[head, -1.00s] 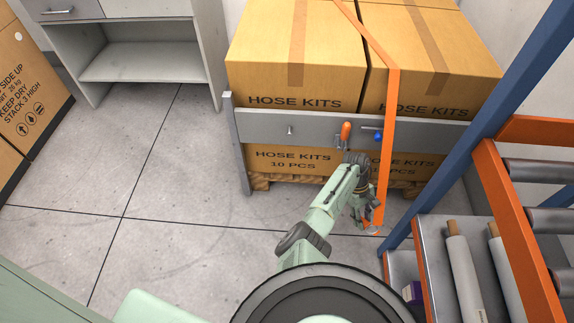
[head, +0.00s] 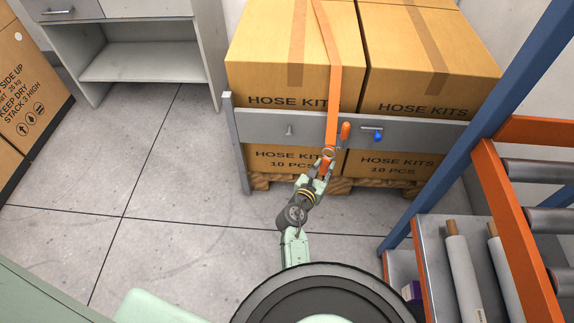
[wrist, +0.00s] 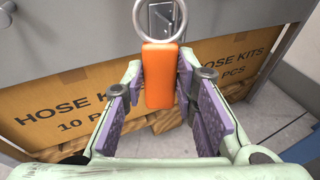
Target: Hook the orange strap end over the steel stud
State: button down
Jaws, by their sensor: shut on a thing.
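The orange strap (head: 331,75) runs down over the front of the cartons. Its end has a steel ring (wrist: 160,18) with an orange tab (wrist: 159,76) below it. My gripper (head: 323,172) is shut on the tab, with purple pads on either side in the wrist view. The ring is above the fingers, in front of the grey rail (head: 262,127). A short steel stud (head: 290,130) sticks out of the rail, left of the strap in the head view. A steel fitting shows behind the ring in the wrist view; I cannot tell if it is the stud.
An orange handle (head: 345,131) is on the rail just right of the strap. Further right is a steel bar with a blue knob (head: 378,137). HOSE KITS cartons (head: 295,75) stand behind the rail. A blue post (head: 480,120) and roller rack are at right. The left floor is clear.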

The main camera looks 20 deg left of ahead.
jog(key=s+a+r+n+t+y, duration=0.1)
jog(key=s+a+n+y, duration=0.1)
jog(key=a+y, duration=0.3)
jog(key=s+a+n+t+y, duration=0.1)
jog(key=s+a+n+y, duration=0.15)
jog(key=a, duration=0.35)
jog(key=f+b+x, duration=0.1)
jog(key=b+x, duration=0.1)
jog(key=x, duration=0.8)
jog(key=shift+f+b, duration=0.25)
jog(key=shift+b, duration=0.1)
jog(key=shift+d, duration=0.1)
dwell(0.6)
jog(key=c, duration=1.2)
grip_release()
jog(key=shift+r, duration=0.1)
